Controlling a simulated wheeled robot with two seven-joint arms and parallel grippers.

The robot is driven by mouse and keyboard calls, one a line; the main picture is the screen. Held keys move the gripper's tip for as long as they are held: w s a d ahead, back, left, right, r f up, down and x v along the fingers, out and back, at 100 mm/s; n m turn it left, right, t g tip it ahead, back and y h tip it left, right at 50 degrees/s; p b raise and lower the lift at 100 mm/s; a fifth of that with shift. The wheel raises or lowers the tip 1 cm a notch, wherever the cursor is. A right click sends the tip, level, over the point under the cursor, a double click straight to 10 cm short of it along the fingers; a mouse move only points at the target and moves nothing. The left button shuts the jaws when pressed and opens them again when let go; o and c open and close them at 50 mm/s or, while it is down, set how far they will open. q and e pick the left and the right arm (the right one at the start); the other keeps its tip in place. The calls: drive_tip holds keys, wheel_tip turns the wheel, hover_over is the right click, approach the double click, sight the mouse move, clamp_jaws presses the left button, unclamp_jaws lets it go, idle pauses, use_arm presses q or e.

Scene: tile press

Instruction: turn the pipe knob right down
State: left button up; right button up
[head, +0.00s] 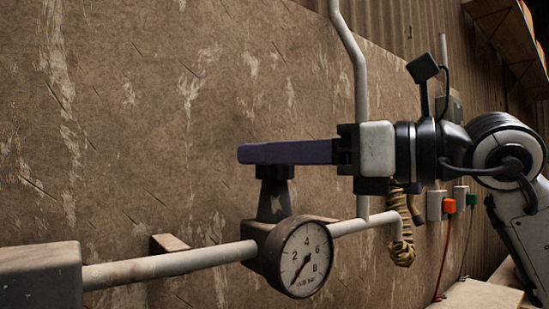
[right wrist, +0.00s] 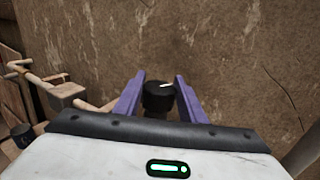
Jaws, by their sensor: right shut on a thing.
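The pipe knob (right wrist: 158,98) is a black round cap with a white mark that points to the right in the right wrist view. In the head view the knob (head: 275,172) shows just under the purple fingers, on top of a dark tapered valve stem (head: 273,202). My right gripper (head: 262,153) reaches in level from the right and is shut on the knob. In the right wrist view its two purple fingers (right wrist: 160,84) stand on either side of the knob. My left gripper is not in view.
A round pressure gauge (head: 306,257) sits below the stem, its needle pointing to the lower left. A pale pipe (head: 170,264) runs along the stained wall (head: 130,130) to a grey box (head: 40,280). A coiled rope (head: 401,230) hangs at right, near cabled plugs (head: 449,206).

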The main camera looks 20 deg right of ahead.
drive_tip(key=n+g, duration=0.1)
drive_tip(key=n+g+y+p, duration=0.1)
drive_tip(key=g+y, duration=0.1)
drive_tip(key=shift+w+d+r+n+p, duration=0.1)
drive_tip(key=shift+w+r+n+p, duration=0.05)
drive_tip(key=shift+r+n+p, duration=0.2)
drive_tip(key=shift+f+n+g+y+p, duration=0.1)
drive_tip(key=shift+n+g+y+p, duration=0.4)
drive_tip(key=shift+n+g+y, duration=0.45)
drive_tip(key=shift+g, duration=0.75)
drive_tip(key=shift+f+n+g+y+p, duration=0.1)
drive_tip(key=shift+n+g+y+p, duration=0.25)
drive_tip(key=shift+n+g+p, duration=0.45)
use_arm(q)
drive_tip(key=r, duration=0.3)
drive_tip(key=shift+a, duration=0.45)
use_arm(e)
drive_tip(key=shift+g, duration=0.4)
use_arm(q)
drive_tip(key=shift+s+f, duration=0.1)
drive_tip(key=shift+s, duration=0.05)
use_arm(e)
drive_tip(key=shift+f, duration=0.1)
drive_tip(key=o, duration=1)
drive_tip(key=shift+o, duration=0.2)
